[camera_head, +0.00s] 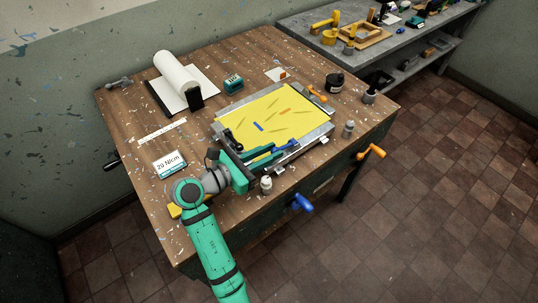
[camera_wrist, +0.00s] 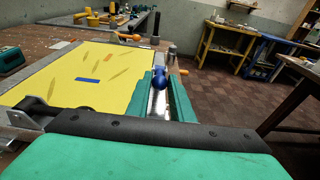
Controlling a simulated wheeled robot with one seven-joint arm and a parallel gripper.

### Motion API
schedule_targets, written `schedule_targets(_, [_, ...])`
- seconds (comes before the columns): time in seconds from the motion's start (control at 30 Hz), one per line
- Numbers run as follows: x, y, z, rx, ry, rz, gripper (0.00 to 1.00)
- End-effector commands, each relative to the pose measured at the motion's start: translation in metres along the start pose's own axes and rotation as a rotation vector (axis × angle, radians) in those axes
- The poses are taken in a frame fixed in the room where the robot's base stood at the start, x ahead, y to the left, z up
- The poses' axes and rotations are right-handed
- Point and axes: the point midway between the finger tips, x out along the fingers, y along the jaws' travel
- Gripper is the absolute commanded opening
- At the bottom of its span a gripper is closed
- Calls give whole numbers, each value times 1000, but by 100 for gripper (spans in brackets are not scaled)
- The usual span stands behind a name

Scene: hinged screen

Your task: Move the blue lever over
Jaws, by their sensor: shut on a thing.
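A blue lever (camera_head: 291,144) with a rounded knob is at the front edge of the metal screen frame (camera_head: 322,134), on the wooden workbench. In the wrist view the blue lever (camera_wrist: 159,79) shows between the green fingers. My gripper (camera_head: 277,151) reaches in from the left, low along the frame's front edge, and is shut on the lever; the wrist view shows the fingers (camera_wrist: 161,88) on either side of it. The fingers partly hide the lever's lower part. The yellow screen (camera_head: 270,112) lies flat within the frame.
A second blue handle (camera_head: 302,202) and an orange handle (camera_head: 371,152) stick out from the bench's front side. A small white-capped bottle (camera_head: 266,184) stands close to my gripper.

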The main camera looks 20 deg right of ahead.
Motion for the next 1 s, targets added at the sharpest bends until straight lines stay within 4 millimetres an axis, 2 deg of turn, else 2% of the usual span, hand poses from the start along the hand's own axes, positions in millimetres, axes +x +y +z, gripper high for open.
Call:
schedule_targets(0.37, [1, 1, 4, 2, -3, 2, 8])
schedule_targets(0.73, [2, 3, 22, 2, -3, 7, 8])
schedule_targets(1.0, [4, 1, 24, 2, -4, 4, 8])
